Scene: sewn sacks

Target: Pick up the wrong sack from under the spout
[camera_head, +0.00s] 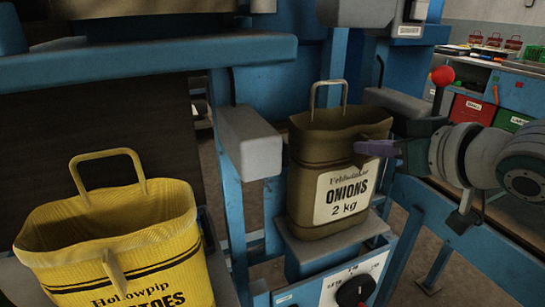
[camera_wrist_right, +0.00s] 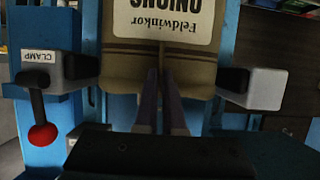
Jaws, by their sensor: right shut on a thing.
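An olive-brown sack (camera_head: 335,170) labelled "ONIONS 2 kg" stands upright and open-topped, with a raised handle, on a small grey platform (camera_head: 330,242) of the blue machine. My right gripper (camera_head: 372,148) comes in from the right, its purple fingers shut on the sack's front wall near the rim. In the right wrist view the sack (camera_wrist_right: 160,65) appears upside down, with the fingers (camera_wrist_right: 160,95) closed against it. What the fingers pinch is partly hidden. My left gripper is in neither view.
A yellow potato sack (camera_head: 120,240) with handles stands open at the lower left. Grey clamp blocks (camera_head: 250,140) flank the onion sack. A red-knobbed lever (camera_head: 442,76) stands behind my right wrist. A dial (camera_head: 355,290) is below the platform. Red and green bins (camera_head: 473,108) are at back right.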

